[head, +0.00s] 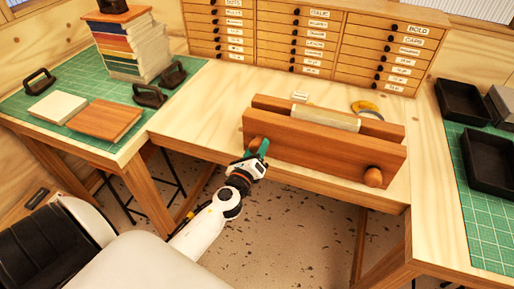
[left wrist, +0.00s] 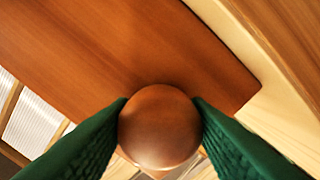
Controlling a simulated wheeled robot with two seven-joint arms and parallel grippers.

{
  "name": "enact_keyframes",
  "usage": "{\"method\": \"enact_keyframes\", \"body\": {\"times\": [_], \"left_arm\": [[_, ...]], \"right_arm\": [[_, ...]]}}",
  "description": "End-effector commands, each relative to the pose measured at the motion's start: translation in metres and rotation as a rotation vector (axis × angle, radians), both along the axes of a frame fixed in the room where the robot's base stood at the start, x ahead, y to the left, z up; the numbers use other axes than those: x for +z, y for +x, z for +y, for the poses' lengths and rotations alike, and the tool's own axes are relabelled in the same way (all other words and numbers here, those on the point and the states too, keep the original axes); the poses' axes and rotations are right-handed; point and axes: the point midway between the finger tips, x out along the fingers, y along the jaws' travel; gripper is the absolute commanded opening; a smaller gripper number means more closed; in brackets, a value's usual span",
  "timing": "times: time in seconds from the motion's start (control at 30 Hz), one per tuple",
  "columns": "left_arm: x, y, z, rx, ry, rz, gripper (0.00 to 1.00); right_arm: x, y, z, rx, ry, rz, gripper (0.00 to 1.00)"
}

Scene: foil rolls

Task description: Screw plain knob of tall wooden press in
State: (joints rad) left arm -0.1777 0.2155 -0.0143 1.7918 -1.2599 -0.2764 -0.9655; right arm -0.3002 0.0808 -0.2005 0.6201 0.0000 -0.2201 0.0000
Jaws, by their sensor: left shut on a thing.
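The tall wooden press (head: 320,146) stands on the middle table, with two upright boards and a pale block (head: 326,117) between them. The other knob (head: 256,143) is at the left end, partly hidden by my left gripper (head: 262,150). In the left wrist view, the green fingers are shut on both sides of this plain, smooth knob (left wrist: 160,127), against the board (left wrist: 120,45). I cannot tell how far the knob is screwed in. My right gripper is not in view.
A drawer cabinet (head: 305,40) stands behind the press. A yellow ring-shaped roll (head: 366,107) and a small label (head: 300,96) lie behind it. The left table holds a book stack (head: 128,45), boards (head: 104,120) and dark-handled tools. Black trays (head: 488,157) are at right.

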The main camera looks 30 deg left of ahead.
Motion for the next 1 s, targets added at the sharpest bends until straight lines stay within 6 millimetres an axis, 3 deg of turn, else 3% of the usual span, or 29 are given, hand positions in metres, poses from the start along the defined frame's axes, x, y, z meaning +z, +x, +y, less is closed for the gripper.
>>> {"method": "enact_keyframes", "body": {"times": [0.57,0.6,0.7,1.0], "left_arm": [[-0.0030,-0.0010,-0.0006,-0.001,0.031,0.013,0.20],[-0.0029,-0.0010,-0.0006,-0.001,0.031,0.013,0.48],[-0.0024,-0.0007,-0.0005,-0.001,0.030,0.012,0.64],[-0.0014,-0.0013,-0.0005,-0.001,0.031,0.010,0.65]], "right_arm": [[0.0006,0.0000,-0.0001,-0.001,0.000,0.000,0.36],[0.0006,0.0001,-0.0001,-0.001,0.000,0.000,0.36],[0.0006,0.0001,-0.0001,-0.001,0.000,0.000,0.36],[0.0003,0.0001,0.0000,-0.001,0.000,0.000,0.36]]}}
